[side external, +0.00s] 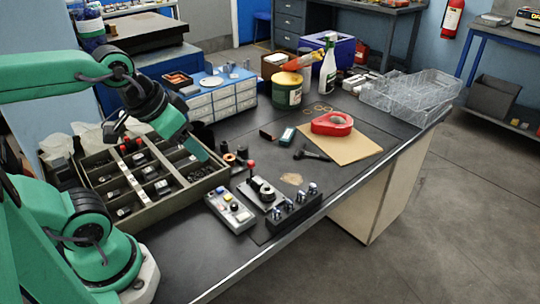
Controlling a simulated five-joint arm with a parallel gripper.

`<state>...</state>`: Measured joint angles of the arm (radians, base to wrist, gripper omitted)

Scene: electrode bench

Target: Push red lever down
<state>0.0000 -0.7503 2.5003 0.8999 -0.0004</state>
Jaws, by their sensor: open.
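A lever with a red knob (251,165) stands upright on a small dark and grey lever unit (263,191) on the bench top. My gripper (206,156) is above the right part of the compartment tray, to the left of the red knob and apart from it. It points down and to the right. It is open, and nothing shows between its fingers, though they are small in this view.
A grey button box (231,211) and a dark block with several silver knobs (293,209) flank the lever unit. A compartment tray (150,203) lies left. The bench's front edge is close.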

